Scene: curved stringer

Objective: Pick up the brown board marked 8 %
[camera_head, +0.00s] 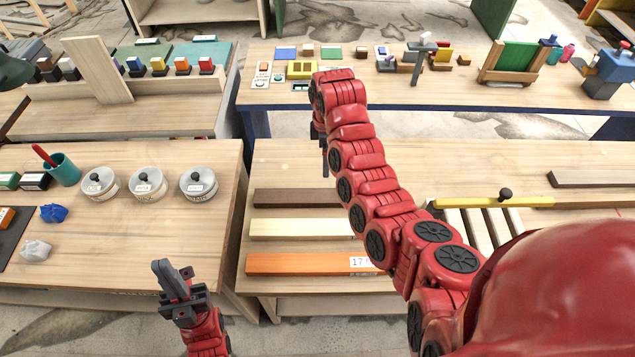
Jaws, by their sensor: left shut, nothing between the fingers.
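A dark brown board (298,198) lies flat at the back of a row of three on the middle bench. Its right end is hidden behind my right arm, and I see no 8 % mark on it. A pale board (300,229) lies in front of it. An orange board (300,264) with a label reading about 17 lies nearest. My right gripper (325,170) points down over the bench just behind the dark brown board; its jaws are too small and dark to read. My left gripper (163,268) is shut and empty, low at the left, in front of the left bench.
The left bench (150,240) holds several lidded tins, a teal cup (64,170) and crumpled lumps. On the right lie a yellow bar with a knob (500,202), pale strips and another brownish board (590,179). A back bench (400,95) carries blocks and tools.

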